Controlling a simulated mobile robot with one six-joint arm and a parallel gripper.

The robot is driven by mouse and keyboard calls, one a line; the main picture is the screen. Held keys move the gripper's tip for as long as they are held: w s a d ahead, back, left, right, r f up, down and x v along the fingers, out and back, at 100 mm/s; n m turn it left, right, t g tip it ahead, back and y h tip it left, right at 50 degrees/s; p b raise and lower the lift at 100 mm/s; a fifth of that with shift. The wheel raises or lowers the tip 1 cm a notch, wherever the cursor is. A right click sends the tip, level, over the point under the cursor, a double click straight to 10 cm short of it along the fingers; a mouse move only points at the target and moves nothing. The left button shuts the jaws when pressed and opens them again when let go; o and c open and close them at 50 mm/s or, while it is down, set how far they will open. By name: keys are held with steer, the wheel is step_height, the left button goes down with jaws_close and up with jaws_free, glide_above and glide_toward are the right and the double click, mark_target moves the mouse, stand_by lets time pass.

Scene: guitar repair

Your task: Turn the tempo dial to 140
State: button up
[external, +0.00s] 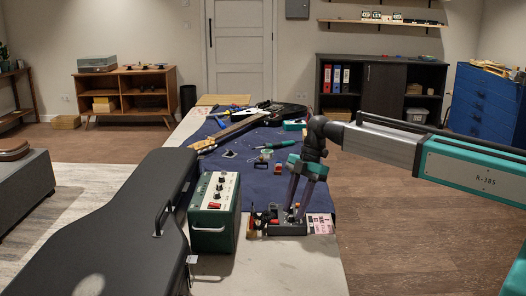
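My gripper (294,211) points down at the near right part of the bench. Its two dark fingers show a gap between them. Their tips are at or just above a small grey device (287,229) with small knobs or parts on top. Whether the tips touch or hold a knob is too small to tell. I cannot make out a tempo dial or its numbers. A green box (214,232) with a pale panel, several knobs and a red part stands left of the device, apart from my gripper.
A black guitar case (105,235) fills the near left. A guitar (235,130) lies on the blue mat (257,184) behind my gripper, with small tools around it. A pink-and-white paper (321,224) lies right of the device. The bench's near end (290,268) is clear.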

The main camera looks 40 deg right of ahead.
steer(key=shift+a+f, duration=0.25)
steer(key=shift+f, duration=0.3)
jaws_close()
steer(key=shift+s+m, duration=0.1)
steer(key=shift+m, duration=0.2)
